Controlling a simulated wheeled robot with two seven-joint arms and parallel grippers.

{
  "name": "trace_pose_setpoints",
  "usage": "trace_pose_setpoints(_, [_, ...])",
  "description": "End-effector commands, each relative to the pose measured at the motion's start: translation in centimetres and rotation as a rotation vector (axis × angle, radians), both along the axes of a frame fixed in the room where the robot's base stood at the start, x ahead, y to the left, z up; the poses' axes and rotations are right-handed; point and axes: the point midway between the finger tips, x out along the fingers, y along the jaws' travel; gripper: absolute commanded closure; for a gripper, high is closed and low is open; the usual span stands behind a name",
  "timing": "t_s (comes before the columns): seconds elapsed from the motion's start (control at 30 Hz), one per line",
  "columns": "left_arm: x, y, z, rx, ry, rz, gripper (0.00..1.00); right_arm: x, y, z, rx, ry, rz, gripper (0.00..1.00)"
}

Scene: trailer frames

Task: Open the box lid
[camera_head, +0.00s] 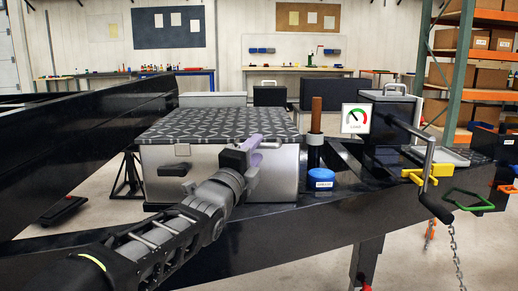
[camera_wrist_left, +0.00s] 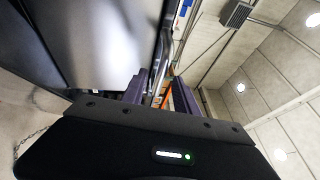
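The box (camera_head: 280,175) is a light metal chest on the dark trailer frame. Its lid (camera_head: 215,123) is dark with a raised diamond pattern and lies flat over the top. A small dark latch or handle (camera_head: 174,169) is on its front. My left gripper (camera_head: 252,150) is at the front of the box, just below the lid's front edge. In the left wrist view its two purple fingers (camera_wrist_left: 160,92) stand apart, with a metal edge showing beyond and between them. I cannot tell if they touch it. My right gripper is not in view.
A blue round cap (camera_head: 320,173) and a post with a brown grip (camera_head: 316,118) stand right of the box, beside a load gauge sign (camera_head: 355,118). A crank jack with a yellow bracket (camera_head: 428,172) is further right. A long dark beam (camera_head: 90,145) runs along the left.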

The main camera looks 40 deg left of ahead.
Motion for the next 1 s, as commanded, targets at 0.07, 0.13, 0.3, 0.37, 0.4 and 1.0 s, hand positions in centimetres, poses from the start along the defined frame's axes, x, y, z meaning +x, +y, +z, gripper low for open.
trace_pose_setpoints(0.07, [1.2, 0.4, 0.0, 0.000, 0.001, 0.000, 0.64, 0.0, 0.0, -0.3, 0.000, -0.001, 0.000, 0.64])
trace_pose_setpoints(0.13, [1.9, 0.6, 0.2, -0.001, 0.001, 0.001, 0.64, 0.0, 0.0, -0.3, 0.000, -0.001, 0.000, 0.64])
trace_pose_setpoints(0.3, [2.7, 0.8, 0.4, 0.000, 0.001, 0.001, 0.64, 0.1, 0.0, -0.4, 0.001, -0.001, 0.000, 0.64])
trace_pose_setpoints(0.37, [2.8, 0.8, 0.5, 0.000, 0.000, 0.001, 0.64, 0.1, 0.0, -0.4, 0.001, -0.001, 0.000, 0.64])
trace_pose_setpoints(0.4, [2.7, 0.8, 0.5, 0.000, 0.000, 0.001, 0.64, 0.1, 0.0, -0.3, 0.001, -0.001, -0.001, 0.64])
trace_pose_setpoints(1.0, [2.7, 0.7, 0.5, 0.000, 0.000, 0.001, 1.00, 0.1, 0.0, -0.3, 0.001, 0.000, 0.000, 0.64])
